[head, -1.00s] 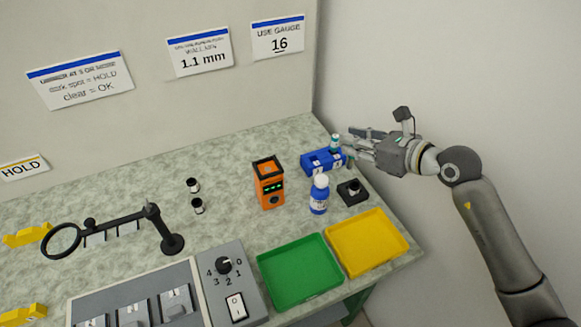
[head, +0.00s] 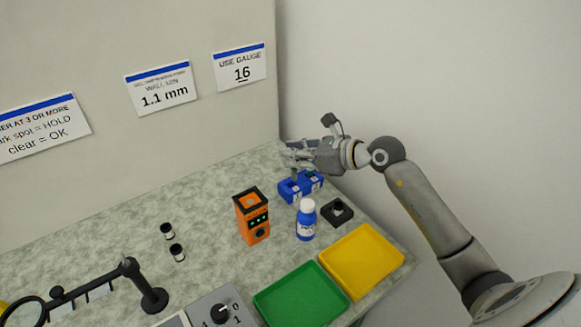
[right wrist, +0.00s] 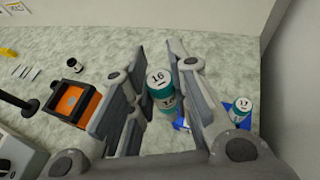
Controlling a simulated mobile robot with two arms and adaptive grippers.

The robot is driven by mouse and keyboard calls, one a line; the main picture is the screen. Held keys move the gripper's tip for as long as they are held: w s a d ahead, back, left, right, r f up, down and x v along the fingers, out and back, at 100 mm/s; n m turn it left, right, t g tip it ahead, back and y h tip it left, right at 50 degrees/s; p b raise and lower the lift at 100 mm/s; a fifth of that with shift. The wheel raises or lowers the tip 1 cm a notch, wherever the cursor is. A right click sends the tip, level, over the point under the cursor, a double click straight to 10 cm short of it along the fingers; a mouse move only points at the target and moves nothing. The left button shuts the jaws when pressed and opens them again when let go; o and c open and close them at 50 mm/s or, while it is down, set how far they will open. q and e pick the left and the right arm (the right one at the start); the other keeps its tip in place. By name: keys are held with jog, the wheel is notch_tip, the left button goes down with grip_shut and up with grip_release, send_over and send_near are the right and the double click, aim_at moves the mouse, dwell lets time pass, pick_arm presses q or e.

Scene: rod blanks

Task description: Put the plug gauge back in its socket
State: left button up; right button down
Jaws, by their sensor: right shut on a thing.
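My right gripper (head: 292,155) is at the back right of the bench, just above and behind the blue socket block (head: 300,190). In the right wrist view my right gripper (right wrist: 155,95) is shut on a teal plug gauge (right wrist: 158,82) with a white cap marked 16. The blue block (right wrist: 183,122) shows partly behind the fingers there. A second teal gauge (right wrist: 240,116), marked 17, stands at the block to the right. Whether the held gauge's lower end touches a socket is hidden. My left gripper is not in view.
A blue-and-white bottle (head: 306,222), a black block (head: 337,211) and an orange device (head: 252,215) stand in front of the blue block. Green (head: 302,300) and yellow (head: 362,260) trays lie nearer. A wall sign (head: 240,68) reads USE GAUGE 16.

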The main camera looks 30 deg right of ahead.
jog(key=w+f, duration=0.1)
jog(key=f, duration=0.1)
jog(key=w+f, duration=0.1)
jog(key=f, duration=0.2)
jog(key=w+d+f, duration=0.1)
jog(key=w+f, duration=0.1)
jog(key=f, duration=0.1)
jog(key=shift+d+f+p, duration=0.1)
jog(key=shift+p, duration=0.25)
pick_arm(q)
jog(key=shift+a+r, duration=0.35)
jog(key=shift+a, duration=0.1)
pick_arm(e)
jog(key=shift+f, duration=0.25)
jog(key=c, duration=1.3)
grip_release()
jog(key=shift+c, duration=0.2)
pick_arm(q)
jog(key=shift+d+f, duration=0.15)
pick_arm(e)
jog(key=shift+r, duration=0.15)
